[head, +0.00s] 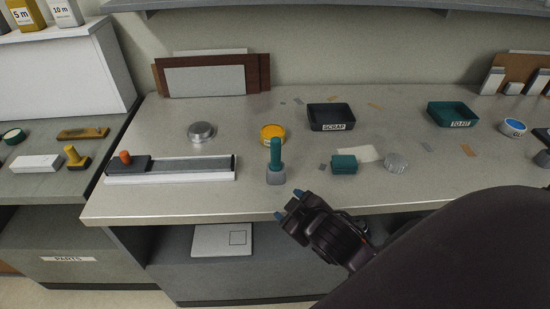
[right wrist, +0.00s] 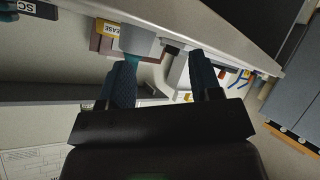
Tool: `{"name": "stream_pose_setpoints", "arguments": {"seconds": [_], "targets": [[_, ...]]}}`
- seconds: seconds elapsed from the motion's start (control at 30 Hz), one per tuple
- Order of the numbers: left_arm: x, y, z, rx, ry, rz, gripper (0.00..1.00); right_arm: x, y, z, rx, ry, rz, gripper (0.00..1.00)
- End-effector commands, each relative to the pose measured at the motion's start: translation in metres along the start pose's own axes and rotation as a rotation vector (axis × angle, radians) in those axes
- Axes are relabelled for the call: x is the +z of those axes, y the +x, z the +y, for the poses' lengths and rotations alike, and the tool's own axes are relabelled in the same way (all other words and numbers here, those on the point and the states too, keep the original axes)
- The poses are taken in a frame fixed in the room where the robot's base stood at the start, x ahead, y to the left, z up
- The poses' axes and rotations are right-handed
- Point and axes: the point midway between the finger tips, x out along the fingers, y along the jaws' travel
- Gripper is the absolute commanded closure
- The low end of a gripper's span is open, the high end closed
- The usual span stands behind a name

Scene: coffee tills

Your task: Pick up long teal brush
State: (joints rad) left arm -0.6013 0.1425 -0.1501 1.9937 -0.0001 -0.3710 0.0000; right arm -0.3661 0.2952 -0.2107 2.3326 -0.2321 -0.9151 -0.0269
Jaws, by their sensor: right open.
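The long teal brush stands upright near the front edge of the worktop, its teal handle (head: 275,155) above a grey base (head: 276,178). My right gripper (head: 287,204) is just in front of the worktop's edge, below and slightly right of the brush in the head view. It is open and empty, apart from the brush. In the right wrist view its two blue fingertips (right wrist: 160,68) are spread. A grey block (right wrist: 140,40) with a bit of teal shows beyond them, apparently the brush, partly cut off. My left gripper is not in view.
A short teal block (head: 344,164) and a clear round dish (head: 396,162) are right of the brush. The SCRAP bin (head: 331,116) is at the back. A shelf lies below the worktop.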

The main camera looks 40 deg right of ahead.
Motion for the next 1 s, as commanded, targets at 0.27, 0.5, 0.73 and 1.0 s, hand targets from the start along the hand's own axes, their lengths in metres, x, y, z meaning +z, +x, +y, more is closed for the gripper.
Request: {"name": "stream_pose_setpoints", "arguments": {"seconds": [0.27,0.5,0.73,1.0], "targets": [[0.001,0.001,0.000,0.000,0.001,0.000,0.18,-0.080,0.013,0.014,0.085,-0.218,0.336,0.42],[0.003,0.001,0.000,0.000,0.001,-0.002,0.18,-0.191,-0.004,0.005,0.177,-0.607,0.876,0.42],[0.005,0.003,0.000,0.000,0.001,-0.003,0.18,-0.250,-0.040,-0.030,0.197,-1.066,1.379,0.42],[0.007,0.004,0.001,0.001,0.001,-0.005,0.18,-0.245,-0.056,-0.060,0.074,-1.705,1.837,0.42]]}}
